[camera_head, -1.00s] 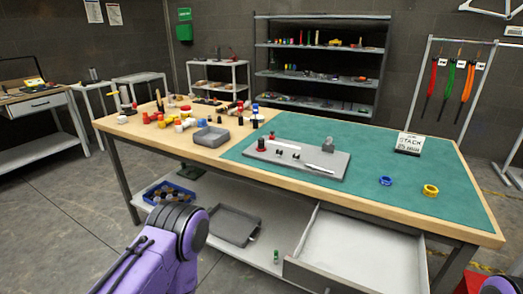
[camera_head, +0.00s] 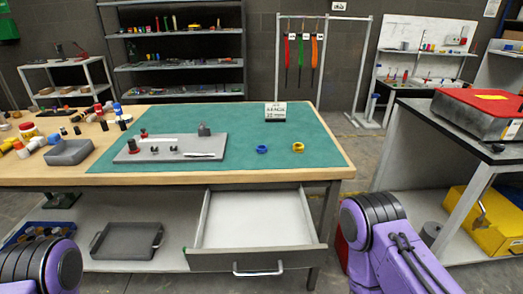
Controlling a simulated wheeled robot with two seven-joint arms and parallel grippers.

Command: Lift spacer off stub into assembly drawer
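A grey fixture plate (camera_head: 190,155) lies on the green mat (camera_head: 285,128) of the workbench. I cannot tell which piece is the spacer. A blue ring (camera_head: 262,149) and a yellow ring (camera_head: 298,147) lie on the mat to the right. The drawer (camera_head: 255,218) under the bench is pulled open and looks empty. Purple links of my arms show at the bottom corners; neither gripper is in view.
A grey tray (camera_head: 69,152) and several coloured parts crowd the bench's left end. A sign (camera_head: 275,111) stands at the mat's back. Another grey tray (camera_head: 127,240) is on the lower shelf. A dark-topped bench with a red case (camera_head: 480,112) stands at the right.

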